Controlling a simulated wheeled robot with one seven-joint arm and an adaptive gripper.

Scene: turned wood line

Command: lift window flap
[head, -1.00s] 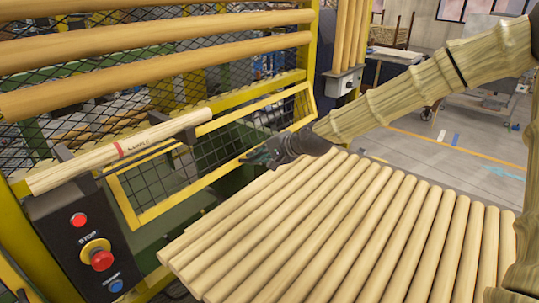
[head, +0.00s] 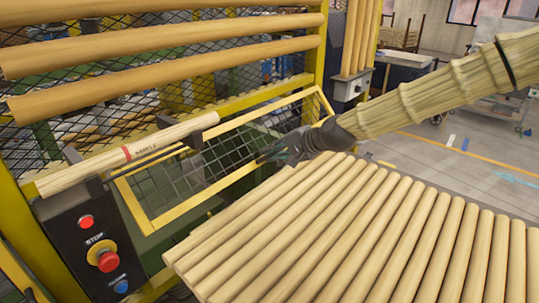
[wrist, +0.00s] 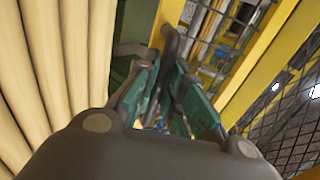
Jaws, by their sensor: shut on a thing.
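The window flap (head: 152,222) is a yellow-framed black mesh panel low in the fence, left of centre in the head view. It is tilted outward, its lower edge toward me. My gripper (head: 275,152) is at the flap's lower edge, right of its middle. In the wrist view my gripper's two teal fingers (wrist: 170,100) are closed around a dark bar-like handle (wrist: 170,45) beside the yellow frame. Its exact join to the flap is hidden by the fingers.
A bed of pale wood rods (head: 340,225) lies just below and right of my gripper. A sample rod (head: 110,160) rests on dark brackets above the flap. A stop-button box (head: 90,245) stands at the left. Open floor lies at the right.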

